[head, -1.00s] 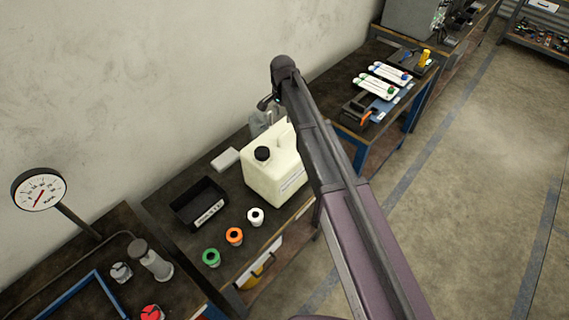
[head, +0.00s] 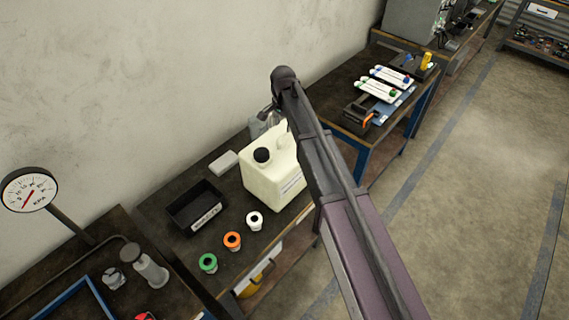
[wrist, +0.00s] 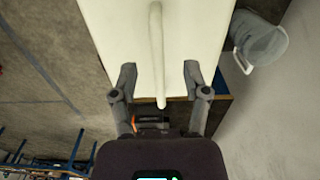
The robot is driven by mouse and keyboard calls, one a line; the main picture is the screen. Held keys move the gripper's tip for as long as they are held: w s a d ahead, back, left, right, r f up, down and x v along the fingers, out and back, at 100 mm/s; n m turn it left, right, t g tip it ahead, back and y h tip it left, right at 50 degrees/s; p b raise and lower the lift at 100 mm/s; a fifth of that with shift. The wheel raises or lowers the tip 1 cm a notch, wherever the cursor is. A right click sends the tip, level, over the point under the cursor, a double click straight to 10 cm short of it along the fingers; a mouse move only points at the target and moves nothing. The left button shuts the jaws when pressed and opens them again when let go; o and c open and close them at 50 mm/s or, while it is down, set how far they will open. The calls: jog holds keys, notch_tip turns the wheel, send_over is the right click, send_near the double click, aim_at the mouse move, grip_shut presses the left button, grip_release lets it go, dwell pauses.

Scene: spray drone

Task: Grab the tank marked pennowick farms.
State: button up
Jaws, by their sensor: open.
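A cream-white tank (head: 270,182) with a black cap and a label too small to read stands on the dark bench in the head view. In the wrist view its pale body (wrist: 115,28) fills the upper middle, with its bar-like handle (wrist: 156,50) running down the centre. My gripper (wrist: 159,78) is open, one finger on each side of the handle, and nothing is clamped. Whether the fingers touch the tank cannot be told. In the head view my arm hides the tank's right part and most of my gripper.
A translucent grey jug (wrist: 262,40) stands close behind the tank. A black bin (head: 197,208), a pale block (head: 223,163) and green (head: 208,263), orange (head: 232,241) and white (head: 254,221) caps share the bench. A gauge (head: 29,189) stands at left. The floor at right is clear.

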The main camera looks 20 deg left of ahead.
aim_at(284, 134)
jog(key=shift+f, duration=0.15)
jog(key=shift+d+f+b, duration=0.15)
jog(key=shift+f+b, duration=2.3)
jog(key=shift+b, duration=0.15)
grip_shut()
